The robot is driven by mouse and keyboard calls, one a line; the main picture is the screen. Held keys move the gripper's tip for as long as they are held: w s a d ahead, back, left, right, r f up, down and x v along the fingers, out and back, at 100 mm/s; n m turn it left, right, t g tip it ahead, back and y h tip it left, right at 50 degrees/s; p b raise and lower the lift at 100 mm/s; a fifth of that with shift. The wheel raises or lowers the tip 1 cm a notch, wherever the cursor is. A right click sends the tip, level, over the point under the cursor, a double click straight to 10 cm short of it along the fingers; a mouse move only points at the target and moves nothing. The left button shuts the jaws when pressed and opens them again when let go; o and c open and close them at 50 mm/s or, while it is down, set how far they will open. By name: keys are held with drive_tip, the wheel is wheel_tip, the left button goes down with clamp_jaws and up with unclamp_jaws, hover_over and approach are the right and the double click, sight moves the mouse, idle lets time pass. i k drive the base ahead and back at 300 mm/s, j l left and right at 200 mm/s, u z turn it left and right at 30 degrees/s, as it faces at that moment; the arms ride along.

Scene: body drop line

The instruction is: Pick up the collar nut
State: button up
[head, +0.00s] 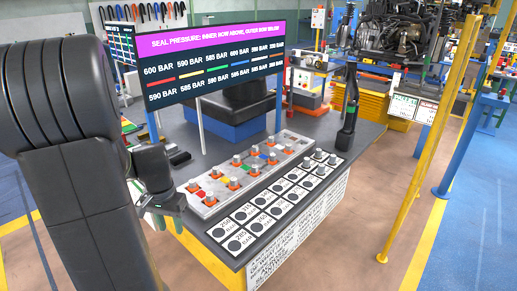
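Several small silver collar nuts show in the head view. Some stand on orange seats in a grey metal tray (286,137), such as the nut (233,183) in its front row. A few others, including the nut (321,170), stand at the right end of the white label cards (221,232). Which one is meant cannot be told. My gripper (163,207) hangs at the tray's left end, beside the tray and apart from the nuts I can see. The fingers are small and dark here, so their opening cannot be told. My arm hides part of the table at left.
A screen (213,60) listing seal pressures rises behind the tray. A dark upright tool (350,105) stands at the table's right. Cards with black circles line the front edge. Yellow posts (430,140) stand beyond the table at right.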

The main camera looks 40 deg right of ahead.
sight(306, 160)
drive_tip(key=l+u, duration=0.25)
drive_tip(key=l, duration=0.4)
drive_tip(key=l+u, duration=0.2)
drive_tip(key=l, duration=0.4)
drive_tip(key=l+u, duration=0.25)
drive_tip(key=l, duration=0.4)
drive_tip(key=k+l+u, duration=0.25)
drive_tip(key=l, duration=0.35)
drive_tip(key=k+l, duration=0.1)
drive_tip(key=l, duration=0.4)
drive_tip(key=k+l, duration=0.1)
drive_tip(key=l, duration=0.35)
drive_tip(key=k+l, duration=0.1)
drive_tip(key=l, duration=0.9)
drive_tip(key=k, duration=0.05)
